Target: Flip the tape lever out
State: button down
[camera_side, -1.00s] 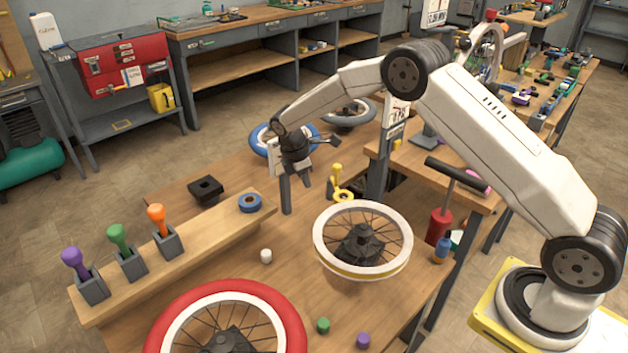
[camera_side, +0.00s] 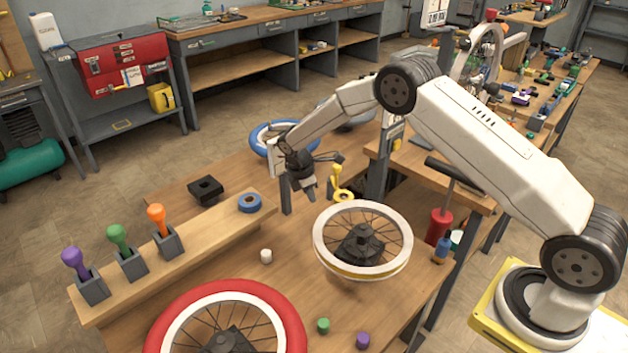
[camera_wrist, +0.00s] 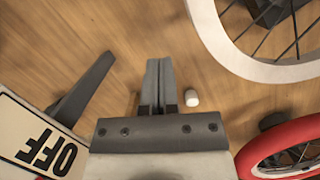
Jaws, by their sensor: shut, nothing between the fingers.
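My gripper (camera_side: 309,196) is shut and empty, pointing down over the wooden table between the grey upright bar and the white-rimmed wheel. In the wrist view its fingers (camera_wrist: 158,88) lie together, with bare wood beyond them. A dark grey bar (camera_wrist: 85,92) stands left of the fingers, apart from them, beside a white plate marked OFF (camera_wrist: 40,145). In the side view the grey bar (camera_side: 286,195) stands just left of my gripper, near a white plate (camera_side: 275,158) partly hidden by my wrist. I cannot tell for certain which part is the tape lever.
The white-rimmed wheel (camera_side: 326,258) is close on the right, with a yellow ringed part (camera_side: 341,190) behind it. A blue tape roll (camera_side: 250,203) lies on the wooden rail at left. A white cap (camera_side: 266,256) and a red tyre (camera_side: 290,318) are nearer the front.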

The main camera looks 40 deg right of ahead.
jog(key=s+d+f, duration=0.2)
jog(key=d+f, duration=0.2)
jog(key=shift+d+f, duration=0.2)
jog(key=shift+d, duration=0.15)
dwell(0.4)
